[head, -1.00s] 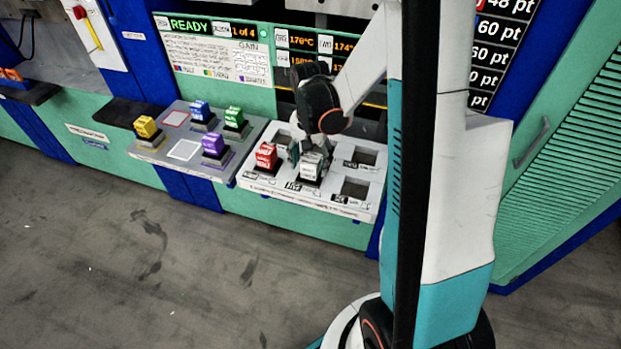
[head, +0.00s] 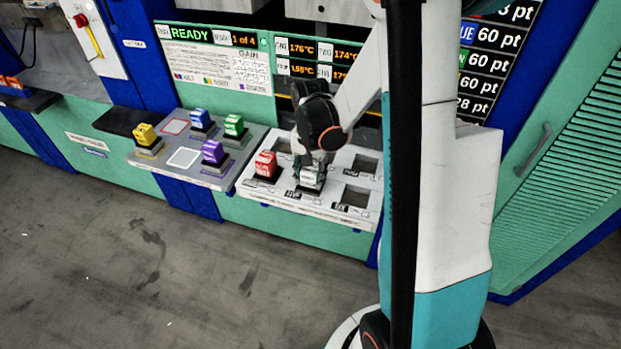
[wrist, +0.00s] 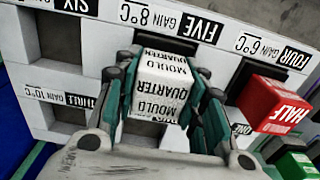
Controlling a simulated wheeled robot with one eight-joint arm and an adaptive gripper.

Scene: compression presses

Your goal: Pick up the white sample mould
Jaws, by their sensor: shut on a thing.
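The white sample mould (head: 309,179), lettered "QUARTER MOULD", is at the front of the white slotted tray (head: 345,208). In the wrist view the white mould (wrist: 163,82) stands between my two fingers, which touch its sides. My gripper (head: 311,168) comes down over it from above and is shut on it; it also shows in the wrist view (wrist: 163,100). The mould's dark base is at the tray, near the label "FIVE"; I cannot tell whether it is clear of its slot. My fingers hide part of its sides.
A red mould (head: 266,164) lettered "HALF" sits close by in the same tray; it also shows in the wrist view (wrist: 272,104). Other tray slots are empty. A grey panel (head: 222,181) to the left holds yellow, blue, green and purple moulds. The floor in front is clear.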

